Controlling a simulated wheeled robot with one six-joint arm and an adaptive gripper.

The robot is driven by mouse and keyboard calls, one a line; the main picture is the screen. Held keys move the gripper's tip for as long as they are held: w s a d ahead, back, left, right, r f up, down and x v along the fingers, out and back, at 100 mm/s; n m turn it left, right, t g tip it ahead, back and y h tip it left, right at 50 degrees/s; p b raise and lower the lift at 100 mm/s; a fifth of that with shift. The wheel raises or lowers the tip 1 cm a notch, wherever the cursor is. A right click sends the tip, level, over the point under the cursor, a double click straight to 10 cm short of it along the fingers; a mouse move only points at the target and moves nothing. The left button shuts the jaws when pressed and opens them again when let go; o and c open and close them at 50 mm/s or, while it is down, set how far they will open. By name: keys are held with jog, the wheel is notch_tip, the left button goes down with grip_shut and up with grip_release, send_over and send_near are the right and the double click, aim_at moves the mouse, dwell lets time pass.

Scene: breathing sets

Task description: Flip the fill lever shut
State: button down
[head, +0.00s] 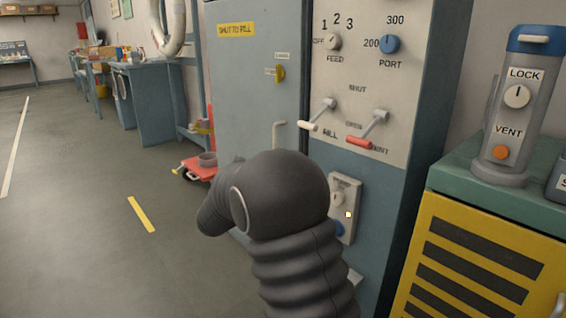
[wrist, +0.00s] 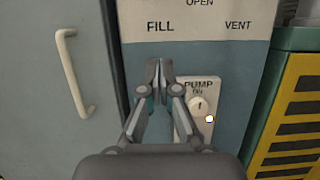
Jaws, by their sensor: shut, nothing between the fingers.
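The fill lever (head: 318,114) is on the pale control panel in the head view, a grey arm with a white end, above the FILL label. Its white end points down and to the left, on the OPEN side, away from the SHUT mark. The vent lever (head: 369,128), with a red end, is to its right in a similar pose. My gripper (wrist: 159,70) is shut and empty in the wrist view, in front of the blue-grey face below the FILL label and left of the pump plate. Neither lever shows in the wrist view. My arm hides my gripper in the head view.
The pump plate (wrist: 197,107) with its knob is close right of my gripper. A cabinet door handle (wrist: 73,75) sticks out at left. A yellow slatted cabinet (head: 475,255) stands at right, bearing a lock/vent canister (head: 508,110). Open floor (head: 90,240) lies at left.

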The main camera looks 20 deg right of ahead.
aim_at(307, 126)
jog(key=w+d+r, duration=0.2)
jog(key=d+r, duration=0.4)
jog(key=shift+w+d+r+p, duration=0.2)
jog(key=shift+d+p, duration=0.15)
jog(key=shift+a, duration=0.15)
